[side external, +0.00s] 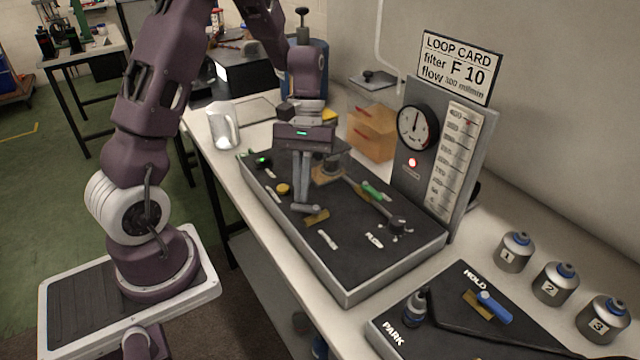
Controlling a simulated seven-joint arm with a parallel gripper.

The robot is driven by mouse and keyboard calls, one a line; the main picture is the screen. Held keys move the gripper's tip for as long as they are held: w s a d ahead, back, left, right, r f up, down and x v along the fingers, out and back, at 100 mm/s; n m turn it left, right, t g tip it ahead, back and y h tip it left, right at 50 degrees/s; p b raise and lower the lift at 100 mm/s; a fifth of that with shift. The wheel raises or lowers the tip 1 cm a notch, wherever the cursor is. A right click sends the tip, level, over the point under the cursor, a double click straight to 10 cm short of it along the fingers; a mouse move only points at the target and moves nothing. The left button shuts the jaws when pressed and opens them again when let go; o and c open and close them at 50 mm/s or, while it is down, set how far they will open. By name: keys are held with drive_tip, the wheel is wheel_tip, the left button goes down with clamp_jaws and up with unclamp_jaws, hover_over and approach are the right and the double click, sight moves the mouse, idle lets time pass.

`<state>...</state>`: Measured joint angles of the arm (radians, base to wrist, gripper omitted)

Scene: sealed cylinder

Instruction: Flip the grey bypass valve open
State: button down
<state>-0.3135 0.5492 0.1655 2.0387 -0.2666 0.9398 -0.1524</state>
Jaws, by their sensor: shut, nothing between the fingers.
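My gripper (302,202) points down over the black-topped panel (345,270), its two fingers shut together with nothing between them. A small grey lever (313,209), which looks like the bypass valve handle, lies at the fingertips, with a brass body (317,218) just in front of it. The fingers partly hide the lever; I cannot tell whether they touch it. A green valve handle (374,190) sits farther right on the panel. A round grey fitting (397,227) stands near the FLOW label (374,240).
An upright gauge board (440,160) with a LOOP CARD sign (459,68) rises behind the panel's right side. A front tray (378,322) holds a blue-handled valve (494,306). Several numbered canisters (556,284) stand at right. A clear jug (222,126) stands at left.

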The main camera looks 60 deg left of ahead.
drive_tip(key=n, duration=0.1)
drive_tip(key=s+n, duration=0.1)
drive_tip(key=n, duration=0.1)
drive_tip(key=shift+s+d+t+h, duration=0.15)
drive_tip(key=shift+t+h, duration=0.15)
drive_tip(key=shift+t, duration=0.1)
drive_tip(key=n, duration=0.1)
drive_tip(key=s+n+t, duration=0.1)
drive_tip(key=n, duration=0.1)
drive_tip(key=shift+d, duration=0.3)
drive_tip(key=shift+w, duration=0.15)
drive_tip(key=shift+w+d, duration=0.5)
drive_tip(key=shift+d, duration=0.05)
drive_tip(key=shift+a, duration=0.1)
